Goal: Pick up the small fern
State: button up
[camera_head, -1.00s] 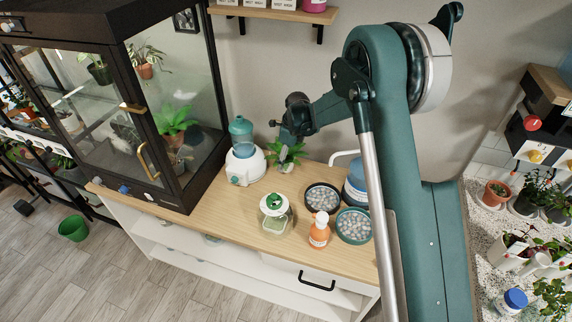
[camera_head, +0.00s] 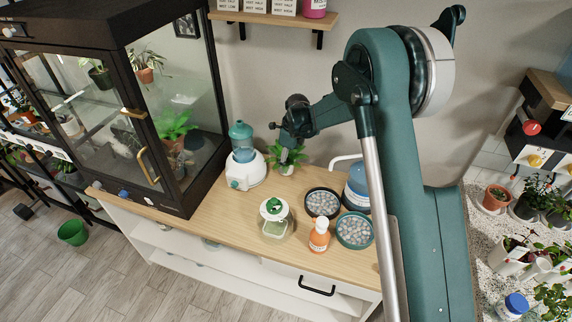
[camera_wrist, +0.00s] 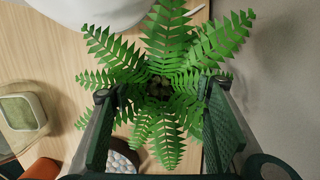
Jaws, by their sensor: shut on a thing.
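The small fern (camera_head: 298,157) is at the back of the wooden counter, to the right of the white-and-teal humidifier, partly hidden by my gripper (camera_head: 286,156). In the wrist view the fern (camera_wrist: 165,40) is seen from above, its green fronds spreading around a dark centre. My gripper (camera_wrist: 162,120) has one finger on each side of the fern's centre and is shut on it. The fronds cover most of the pot, so the exact contact is hidden. I cannot tell whether the pot is clear of the counter.
The humidifier (camera_head: 247,170) stands close to the fern's left. A green-topped jar (camera_head: 275,217), an orange bottle (camera_head: 319,235) and two pebble trays (camera_head: 322,203) stand in front. A blue container (camera_head: 356,187) is to the right. A glass plant cabinet (camera_head: 160,195) is at left.

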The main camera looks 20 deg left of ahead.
notch_tip(320, 180, up, 9)
jog(key=shift+p, duration=0.5)
